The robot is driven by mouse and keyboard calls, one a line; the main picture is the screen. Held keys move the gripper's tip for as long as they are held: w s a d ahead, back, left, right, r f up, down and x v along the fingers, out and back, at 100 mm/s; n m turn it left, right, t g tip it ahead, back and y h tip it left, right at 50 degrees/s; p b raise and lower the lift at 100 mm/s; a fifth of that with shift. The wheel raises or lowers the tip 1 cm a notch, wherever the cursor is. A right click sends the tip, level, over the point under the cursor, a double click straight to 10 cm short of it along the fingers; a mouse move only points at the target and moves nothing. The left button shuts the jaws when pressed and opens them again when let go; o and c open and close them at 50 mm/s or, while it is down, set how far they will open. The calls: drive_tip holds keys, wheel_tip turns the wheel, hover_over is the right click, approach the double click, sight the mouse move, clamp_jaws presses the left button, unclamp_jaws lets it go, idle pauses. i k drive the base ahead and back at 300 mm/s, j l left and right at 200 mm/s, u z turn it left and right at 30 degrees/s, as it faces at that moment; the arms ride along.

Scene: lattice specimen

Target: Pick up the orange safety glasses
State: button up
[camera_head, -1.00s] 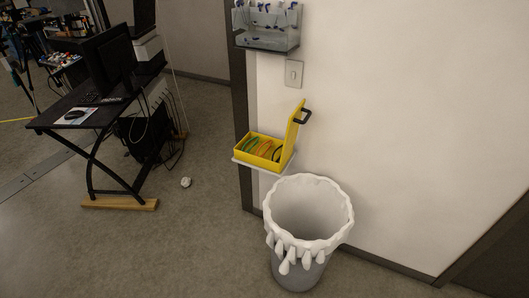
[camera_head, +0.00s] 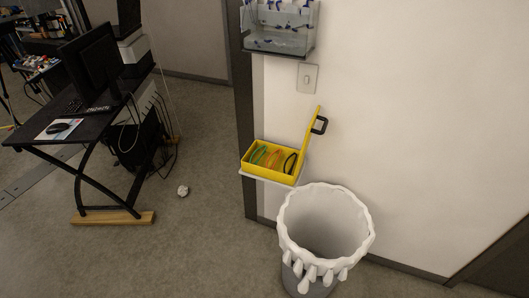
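An open yellow case (camera_head: 270,174) sits on a small white shelf (camera_head: 264,180) fixed to the wall, its lid raised at the right. Several curved items lie inside, side by side: green at the left, orange in the middle, black at the right. The orange item (camera_head: 276,158) in the middle looks like the orange safety glasses, but it is too small to make out in detail. My gripper is not in view.
A bin with a white liner (camera_head: 325,225) stands below and right of the case. A clear wall holder (camera_head: 279,28) hangs above, with a switch plate (camera_head: 307,78) below it. A black desk (camera_head: 85,140) stands at left.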

sight(276, 153)
drive_tip(key=i+j, duration=0.2)
drive_tip(key=j, duration=0.15)
drive_tip(key=i+j+z, duration=0.1)
drive_tip(key=i+j, duration=0.35)
drive_tip(key=j, duration=0.25)
drive_tip(key=i+j+z, duration=0.1)
drive_tip(key=j, duration=0.25)
drive_tip(key=i+j, duration=0.3)
drive_tip(key=i+j+z, duration=0.1)
drive_tip(key=j, duration=0.35)
drive_tip(key=i+j, duration=0.25)
drive_tip(key=j, duration=0.15)
drive_tip(key=i+j+z, duration=0.1)
drive_tip(key=i+j, duration=0.45)
drive_tip(key=j, duration=0.25)
drive_tip(key=i, duration=0.3)
drive_tip(key=z, duration=0.05)
